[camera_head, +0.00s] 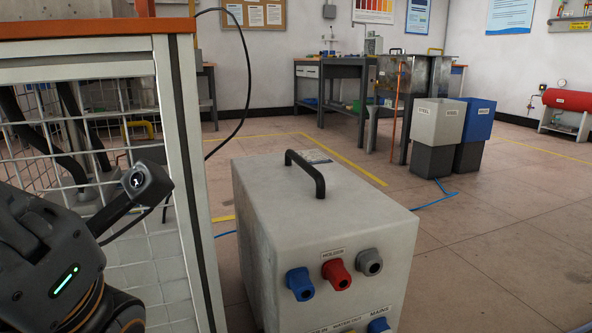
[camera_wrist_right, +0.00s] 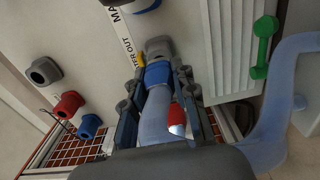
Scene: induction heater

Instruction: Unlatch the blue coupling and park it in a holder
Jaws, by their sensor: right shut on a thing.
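In the right wrist view the blue coupling (camera_wrist_right: 158,73) shows as a blue collar on a pale blue hose (camera_wrist_right: 155,115). My right gripper (camera_wrist_right: 158,85) is shut on it, one finger on each side. Its front end meets a grey socket (camera_wrist_right: 158,46) beside the "WATER OUT" label; I cannot tell whether it is latched. In the head view, under the "HOLDER" label on the grey box (camera_head: 310,220), are a blue holder (camera_head: 300,283), a red holder (camera_head: 336,271) and a grey holder (camera_head: 369,262), all looking empty. My left gripper's fingers are not in view.
A red piece (camera_wrist_right: 177,114) lies beside the hose between my fingers. A green handle (camera_wrist_right: 264,40) and a louvred panel are to the right in the wrist view.

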